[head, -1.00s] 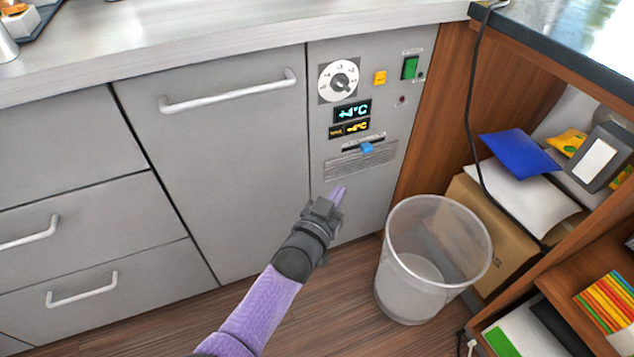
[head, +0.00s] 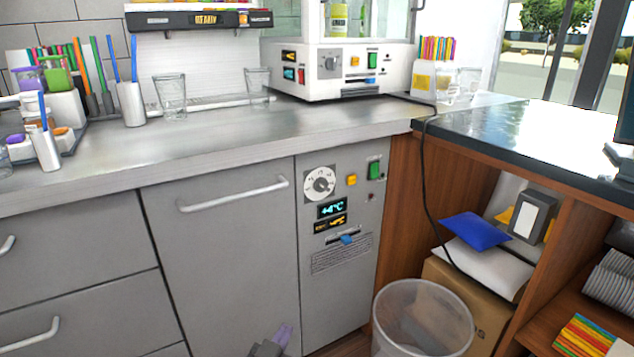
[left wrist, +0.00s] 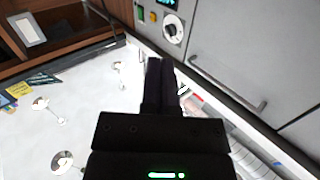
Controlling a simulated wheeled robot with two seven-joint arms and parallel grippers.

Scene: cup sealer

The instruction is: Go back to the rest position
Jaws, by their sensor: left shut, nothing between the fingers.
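My left gripper (head: 284,337) shows at the bottom edge of the head view, with its purple fingertips pointing up in front of the grey cabinet front. It is shut and empty. In the left wrist view its two dark fingers (left wrist: 160,75) lie together with nothing between them. The control panel (head: 338,290) has a white dial (head: 319,184), lit displays (head: 331,209) and a blue slider knob (head: 346,239). The gripper is below and left of this knob, and no contact shows. My right gripper is in neither view.
A clear bin (head: 424,318) stands right of the panel. Open wooden shelves (head: 556,279) hold a blue packet (head: 474,231) and books. The grey counter (head: 200,145) carries glasses and a white machine (head: 345,75). A black cable (head: 424,175) hangs beside the panel.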

